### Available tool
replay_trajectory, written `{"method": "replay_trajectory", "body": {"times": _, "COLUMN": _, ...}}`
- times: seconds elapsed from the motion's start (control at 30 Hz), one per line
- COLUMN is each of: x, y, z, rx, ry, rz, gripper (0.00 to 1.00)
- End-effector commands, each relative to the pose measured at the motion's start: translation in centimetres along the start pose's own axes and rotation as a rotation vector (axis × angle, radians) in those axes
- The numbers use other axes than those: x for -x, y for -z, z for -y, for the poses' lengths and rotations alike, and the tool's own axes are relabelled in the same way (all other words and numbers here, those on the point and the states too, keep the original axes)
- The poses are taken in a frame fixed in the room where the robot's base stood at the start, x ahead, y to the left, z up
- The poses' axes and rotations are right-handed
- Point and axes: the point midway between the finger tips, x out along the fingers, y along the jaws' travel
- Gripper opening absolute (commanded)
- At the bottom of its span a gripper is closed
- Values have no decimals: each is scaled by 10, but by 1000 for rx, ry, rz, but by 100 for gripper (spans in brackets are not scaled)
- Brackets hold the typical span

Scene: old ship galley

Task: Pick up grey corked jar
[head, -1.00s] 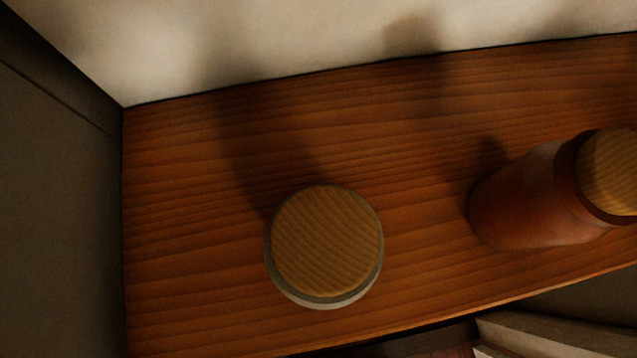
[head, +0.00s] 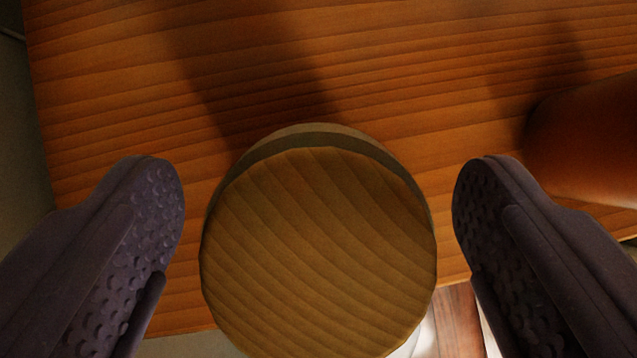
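The grey corked jar (head: 318,134) stands on the wooden shelf, seen from above in the head view. Its round cork lid (head: 320,255) fills the lower middle and hides most of the grey body, of which only a thin rim shows at the far side. My gripper (head: 318,185) is open, with one dark textured finger on each side of the jar. A gap shows between each fingertip and the jar. The lower parts of the fingers run out of the picture.
The wooden shelf (head: 110,110) is bare to the left and behind the jar. A red-brown jar (head: 595,135) stands close to my right finger, partly cut off by the right edge. The shelf's front edge lies below. A dark side wall (head: 18,130) is at the far left.

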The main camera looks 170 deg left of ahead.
Motion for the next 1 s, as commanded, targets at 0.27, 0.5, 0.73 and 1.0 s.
{"method": "replay_trajectory", "body": {"times": 0.27, "x": 0, "y": 0, "z": 0, "rx": 0, "ry": 0, "rz": 0, "gripper": 21}}
{"method": "replay_trajectory", "body": {"times": 0.5, "x": 1, "y": 1, "z": 0, "rx": 0, "ry": 1, "rz": -1, "gripper": 0}}
{"method": "replay_trajectory", "body": {"times": 0.73, "x": 2, "y": 2, "z": 0, "rx": -1, "ry": 1, "rz": -1, "gripper": 0}}
{"method": "replay_trajectory", "body": {"times": 1.0, "x": 22, "y": 15, "z": 0, "rx": -2, "ry": 1, "rz": -4, "gripper": 0}}
